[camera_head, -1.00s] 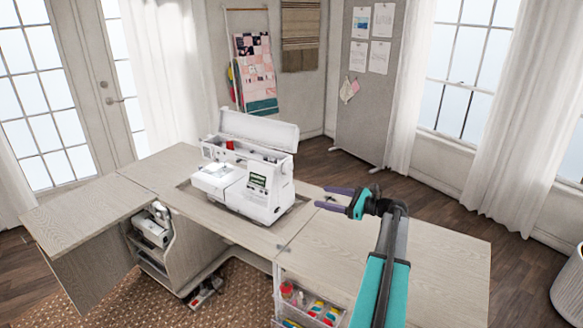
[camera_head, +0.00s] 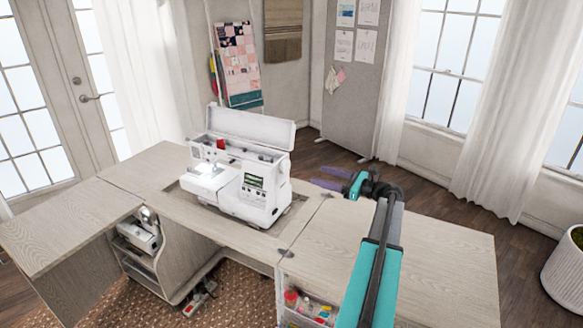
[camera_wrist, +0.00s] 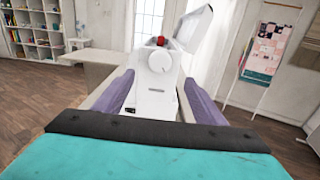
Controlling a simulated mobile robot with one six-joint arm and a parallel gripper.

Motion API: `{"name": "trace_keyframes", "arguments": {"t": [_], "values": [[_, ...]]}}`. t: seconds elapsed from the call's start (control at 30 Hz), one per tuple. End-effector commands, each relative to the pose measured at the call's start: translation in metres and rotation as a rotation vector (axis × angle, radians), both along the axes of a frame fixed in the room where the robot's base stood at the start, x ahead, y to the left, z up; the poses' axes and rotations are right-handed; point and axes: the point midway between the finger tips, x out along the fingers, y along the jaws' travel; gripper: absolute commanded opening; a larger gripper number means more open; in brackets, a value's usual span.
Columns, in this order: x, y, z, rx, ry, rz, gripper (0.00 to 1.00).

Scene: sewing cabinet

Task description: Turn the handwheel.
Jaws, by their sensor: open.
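The white sewing machine (camera_head: 246,172) stands in the cabinet top with its lid raised and its small screen lit. In the wrist view the machine's end face (camera_wrist: 153,92) is straight ahead, and the round white handwheel (camera_wrist: 160,60) shows on its upper part. In the head view the handwheel is not clearly visible. My gripper (camera_head: 328,178) is to the right of the machine, its purple fingers pointing at it. In the wrist view the fingers (camera_wrist: 158,98) are spread, one on each side of the machine's end, with nothing between them but the view of the machine. A gap to the handwheel remains.
The cabinet table top (camera_head: 440,253) is bare on the right under my arm. The lid (camera_head: 252,126) stands up behind the machine. An open drawer with supplies (camera_head: 308,306) is below the front edge. A grey board (camera_head: 352,85) stands behind.

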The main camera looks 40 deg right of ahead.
Motion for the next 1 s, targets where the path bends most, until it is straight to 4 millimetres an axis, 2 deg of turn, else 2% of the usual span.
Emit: {"name": "trace_keyframes", "arguments": {"t": [0.27,0.47,1.0], "values": [[0.002,-0.001,0.0,-0.001,0.001,-0.002,0.64],[0.016,0.003,0.001,-0.001,0.001,-0.002,0.64],[0.087,0.023,0.002,0.0,0.001,-0.003,0.64]]}}
